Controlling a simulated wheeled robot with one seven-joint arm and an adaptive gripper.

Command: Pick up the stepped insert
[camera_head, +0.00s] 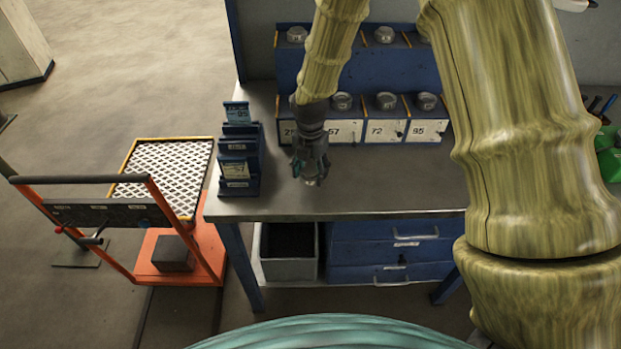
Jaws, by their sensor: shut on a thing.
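My gripper (311,170) points down over the left part of the grey workbench (400,190), near its front edge. Its fingers are shut on a small pale metal piece (312,182), which shows just below the fingertips. The piece is mostly hidden by the fingers and too small for me to make out any steps, but it appears to be the stepped insert. I cannot tell exactly how high it is above the bench top.
Behind the gripper stands a blue rack (290,72) with numbered white fronts and several round grey parts on it. A blue card holder (254,150) stands at the bench's left end. An orange cart (205,250) is on the floor at left. The bench right of the gripper looks clear.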

